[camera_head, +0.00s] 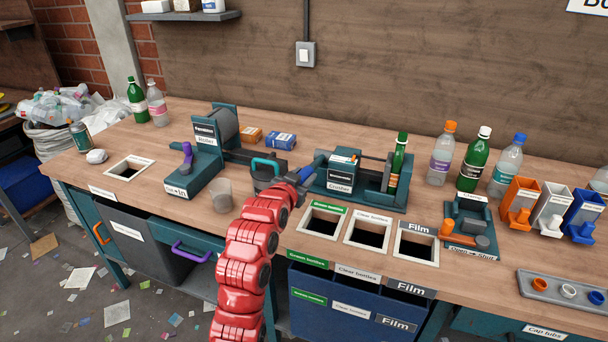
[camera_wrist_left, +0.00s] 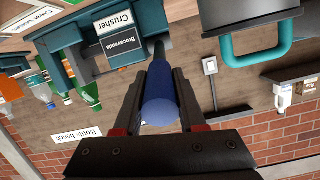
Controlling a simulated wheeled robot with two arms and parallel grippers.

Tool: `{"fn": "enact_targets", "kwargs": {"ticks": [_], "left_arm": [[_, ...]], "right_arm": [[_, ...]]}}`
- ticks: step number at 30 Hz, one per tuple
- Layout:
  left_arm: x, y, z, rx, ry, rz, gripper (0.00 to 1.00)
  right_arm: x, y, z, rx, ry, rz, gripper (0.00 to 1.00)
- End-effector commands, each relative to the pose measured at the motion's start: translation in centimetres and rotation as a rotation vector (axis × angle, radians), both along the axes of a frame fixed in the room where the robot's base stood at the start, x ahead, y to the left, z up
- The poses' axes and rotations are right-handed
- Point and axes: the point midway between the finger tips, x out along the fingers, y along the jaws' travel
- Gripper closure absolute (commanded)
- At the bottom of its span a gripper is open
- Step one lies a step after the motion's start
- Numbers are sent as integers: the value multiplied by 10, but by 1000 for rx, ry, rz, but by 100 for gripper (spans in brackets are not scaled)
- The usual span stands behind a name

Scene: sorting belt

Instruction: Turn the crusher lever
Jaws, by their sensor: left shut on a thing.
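The crusher (camera_head: 373,203) is a teal machine with a "Crusher" label on the bench. A green bottle (camera_head: 398,160) with an orange label stands upright at its right end. The crusher lever (camera_head: 307,171) has a blue handle and sticks out at the crusher's left side. My left gripper (camera_head: 294,181), on the red arm, is at this lever. In the left wrist view the blue handle (camera_wrist_left: 160,98) lies between the two dark fingers of the gripper (camera_wrist_left: 157,84), which is shut on it. The arm hides part of the bench below. My right gripper is not in view.
Three labelled bench openings (camera_head: 370,236) lie in front. Several bottles (camera_head: 441,153) stand to the right.

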Motion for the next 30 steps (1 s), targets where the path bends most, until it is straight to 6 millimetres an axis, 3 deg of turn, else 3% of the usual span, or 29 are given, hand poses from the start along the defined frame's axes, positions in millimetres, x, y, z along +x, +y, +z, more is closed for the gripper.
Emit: {"fn": "enact_targets", "kwargs": {"ticks": [3,18,19,21,24,30], "left_arm": [[-1,0,-8,-6,-23,0,100],[-1,1,-7,-13,-45,1,100],[-1,0,-7,-13,-45,1,58],[-1,0,-7,-13,-45,1,46],[-1,0,-7,-13,-44,0,31],[-1,0,-7,-13,-44,0,31]], "right_arm": [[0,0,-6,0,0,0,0],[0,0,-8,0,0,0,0],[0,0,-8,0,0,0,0],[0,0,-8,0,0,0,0],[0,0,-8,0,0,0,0],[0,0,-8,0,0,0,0]]}}
